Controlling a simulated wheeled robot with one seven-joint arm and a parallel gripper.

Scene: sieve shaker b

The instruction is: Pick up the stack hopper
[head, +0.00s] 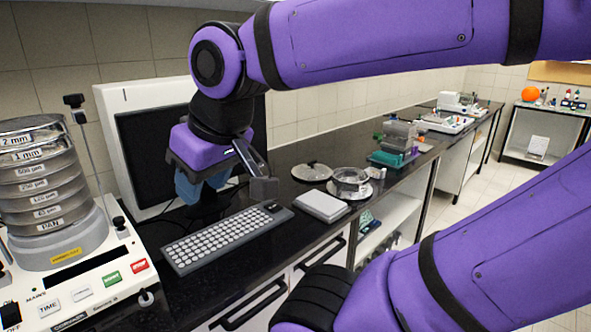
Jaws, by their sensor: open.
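My gripper (236,192) hangs from the purple wrist, in front of the monitor and above the counter behind the keyboard. It is open, with one grey finger showing at its right; its other side is largely hidden. A blue piece (188,187) shows below the purple hand. I cannot tell whether it belongs to the gripper or is a separate thing behind it. No thing can be surely told as the stack hopper. A stack of round metal sieves (42,173) stands upright on the white shaker (85,280) at the left, apart from my gripper.
A keyboard (225,238) and small pale box (321,206) lie in front of my gripper. A round metal lid (311,172) and round dish (350,180) are to its right. The monitor (128,135) stands close behind. Grey-and-teal equipment (398,140) stands farther along the counter.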

